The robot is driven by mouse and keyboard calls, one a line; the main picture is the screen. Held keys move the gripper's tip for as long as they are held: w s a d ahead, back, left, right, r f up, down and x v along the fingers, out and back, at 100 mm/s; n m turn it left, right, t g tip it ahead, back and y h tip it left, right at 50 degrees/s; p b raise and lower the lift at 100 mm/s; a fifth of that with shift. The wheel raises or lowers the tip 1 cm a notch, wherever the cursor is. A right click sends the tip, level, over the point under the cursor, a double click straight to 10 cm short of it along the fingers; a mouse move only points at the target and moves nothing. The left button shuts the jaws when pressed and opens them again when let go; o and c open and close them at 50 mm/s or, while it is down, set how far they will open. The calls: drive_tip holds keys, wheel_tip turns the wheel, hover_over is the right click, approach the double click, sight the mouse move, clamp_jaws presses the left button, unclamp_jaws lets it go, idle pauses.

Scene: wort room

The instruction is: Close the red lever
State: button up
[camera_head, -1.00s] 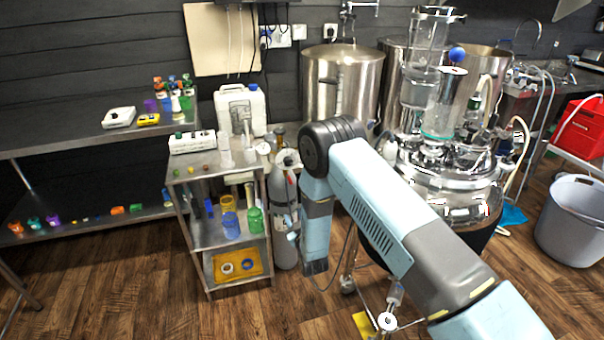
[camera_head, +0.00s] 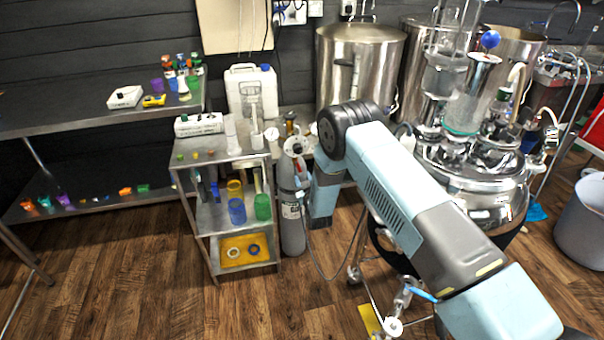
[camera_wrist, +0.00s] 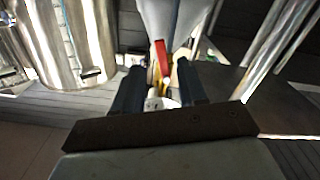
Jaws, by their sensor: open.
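The red lever (camera_wrist: 162,57) is a small upright red handle in the wrist view, just beneath a pale tapered body. A yellow part and a white round part sit just below it. My gripper (camera_wrist: 158,72) is open, with one dark finger on each side of the lever as seen in this view. The lever appears between or just beyond the fingertips; I cannot tell its exact depth or whether it is touched. In the head view my arm is folded over the scene, and I cannot make out the gripper or the lever there.
A grey gas cylinder (camera_head: 291,215) stands close to my arm, beside a metal shelf cart (camera_head: 205,223) with coloured jars. A shiny steel vessel (camera_head: 485,200) with glassware stands to the right. Metal tubes flank the wrist view. Wooden floor (camera_head: 120,275) is clear at front left.

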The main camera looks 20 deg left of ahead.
sight(300, 169)
drive_tip(key=shift+x, duration=2.55)
clamp_jaws()
